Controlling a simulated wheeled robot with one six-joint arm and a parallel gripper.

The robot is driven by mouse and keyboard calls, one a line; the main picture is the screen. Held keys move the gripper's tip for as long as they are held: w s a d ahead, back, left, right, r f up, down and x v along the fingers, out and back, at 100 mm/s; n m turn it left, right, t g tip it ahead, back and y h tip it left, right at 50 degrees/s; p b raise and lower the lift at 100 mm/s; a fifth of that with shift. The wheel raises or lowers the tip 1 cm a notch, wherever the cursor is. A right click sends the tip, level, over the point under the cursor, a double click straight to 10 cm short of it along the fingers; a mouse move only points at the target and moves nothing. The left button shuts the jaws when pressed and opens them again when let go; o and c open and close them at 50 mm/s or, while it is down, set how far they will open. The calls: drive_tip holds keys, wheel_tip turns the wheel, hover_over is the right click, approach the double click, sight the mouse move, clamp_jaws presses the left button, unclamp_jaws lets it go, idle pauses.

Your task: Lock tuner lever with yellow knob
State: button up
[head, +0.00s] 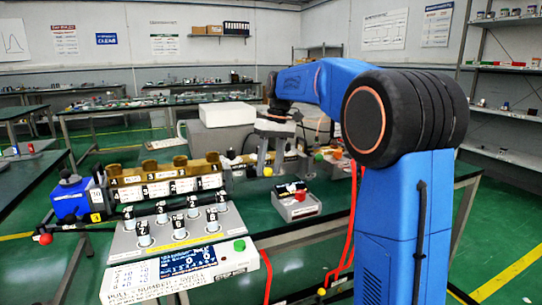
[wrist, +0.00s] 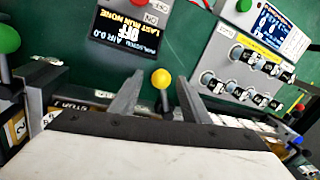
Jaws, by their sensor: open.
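The yellow knob (wrist: 161,77) sits on a short dark lever stem (wrist: 165,99) in the wrist view. My gripper (wrist: 159,85) is open, with one grey finger on each side of the knob and a visible gap to each. In the head view my gripper (head: 270,165) points down at the bench, and the yellow knob (head: 267,172) shows small at its fingertips. The lower part of the lever and its mount are mostly hidden. I cannot tell how deep the knob lies between the fingers.
A small display box (head: 297,206) with a red button stands right of the knob. A panel of numbered black knobs (head: 180,228) and brass-coloured labelled blocks (head: 165,172) lie left. A green knob (wrist: 8,39) is near the wrist view's left edge.

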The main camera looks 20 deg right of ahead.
drive_tip(key=d+r, duration=0.3)
drive_tip(key=r, duration=1.4)
drive_tip(key=shift+w+d, duration=0.15)
drive_tip(key=shift+w, duration=0.2)
drive_tip(key=s+a+f+m+t, duration=0.1)
drive_tip(key=s+a+f, duration=0.15)
drive_tip(key=s, duration=0.35)
drive_tip(key=s+a+f+t+h, duration=0.1)
drive_tip(key=s+f, duration=0.3)
drive_tip(key=s, duration=0.3)
drive_tip(key=s+a+f+m, duration=0.1)
drive_tip(key=s+f, duration=0.3)
drive_tip(key=s, duration=0.2)
drive_tip(key=s+a+f+t+h, duration=0.1)
drive_tip(key=s+f+t, duration=0.2)
drive_tip(key=s+f, duration=1.6)
wheel_tip(320, 180, down, 3)
drive_tip(key=shift+a, duration=0.2)
drive_tip(key=shift+r, duration=0.1)
